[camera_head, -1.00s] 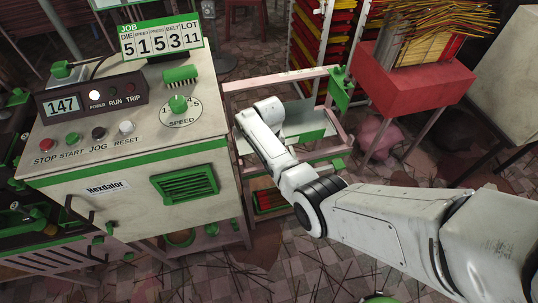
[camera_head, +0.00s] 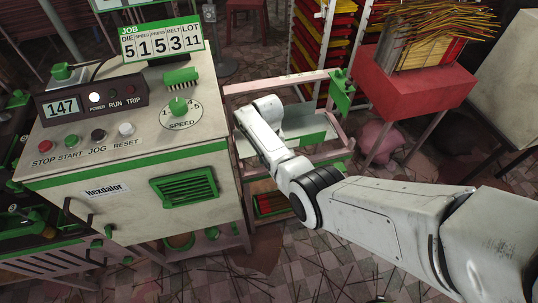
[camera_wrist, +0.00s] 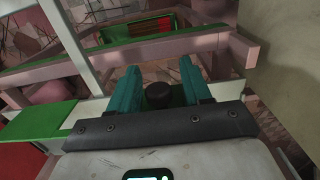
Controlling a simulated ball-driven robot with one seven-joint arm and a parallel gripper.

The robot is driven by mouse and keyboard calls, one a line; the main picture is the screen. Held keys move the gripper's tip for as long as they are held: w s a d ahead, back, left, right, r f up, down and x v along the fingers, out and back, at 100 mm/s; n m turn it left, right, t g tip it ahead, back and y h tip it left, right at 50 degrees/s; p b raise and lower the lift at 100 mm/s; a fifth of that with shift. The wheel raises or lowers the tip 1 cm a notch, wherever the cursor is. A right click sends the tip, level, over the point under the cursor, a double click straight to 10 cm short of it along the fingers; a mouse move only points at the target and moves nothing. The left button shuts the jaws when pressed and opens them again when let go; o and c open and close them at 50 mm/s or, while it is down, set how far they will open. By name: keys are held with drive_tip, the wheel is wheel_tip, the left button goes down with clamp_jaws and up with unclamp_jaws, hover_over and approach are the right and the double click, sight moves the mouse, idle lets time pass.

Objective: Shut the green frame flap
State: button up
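A pink frame (camera_head: 232,89) stands right of the machine, with a pale plate across it. A green flap-like plate (camera_head: 342,91) hangs at its upper right post, and a green strip (camera_head: 312,139) runs along the pale plate. I cannot tell for sure which is the flap. In the wrist view, a green panel (camera_wrist: 38,124) lies left of my gripper (camera_wrist: 158,75). The two teal fingers are apart, with a dark round knob (camera_wrist: 158,95) and some green showing between them. I cannot tell whether they touch it. In the head view my arm hides the fingers.
The cream machine (camera_head: 130,165) with its control panel stands close on the left. A red stand (camera_head: 420,85) with incense sticks is to the right, with a pink rounded object (camera_head: 378,135) beneath. Racks of red and yellow trays (camera_head: 312,50) stand behind the frame.

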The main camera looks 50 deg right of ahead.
drive_tip(key=r, duration=0.5)
drive_tip(key=r+p, duration=0.1)
drive_tip(key=r, duration=0.4)
drive_tip(key=shift+w+d+r, duration=0.15)
drive_tip(key=shift+w+r, duration=0.05)
drive_tip(key=shift+r, duration=0.2)
drive_tip(key=s+a+f+n, duration=0.2)
drive_tip(key=s+a+f, duration=0.1)
drive_tip(key=s+a, duration=0.3)
drive_tip(key=s+a+f+n, duration=0.15)
drive_tip(key=s+a, duration=0.25)
drive_tip(key=s, duration=0.4)
drive_tip(key=s+a+r+n, duration=0.1)
drive_tip(key=s+a+r, duration=0.1)
drive_tip(key=s, duration=0.5)
drive_tip(key=s+a+r+n+t, duration=0.1)
drive_tip(key=s+a, duration=0.3)
drive_tip(key=s, duration=0.4)
drive_tip(key=shift+a+r+n+h, duration=0.3)
drive_tip(key=shift+r+n, duration=0.15)
drive_tip(key=shift+r, duration=0.15)
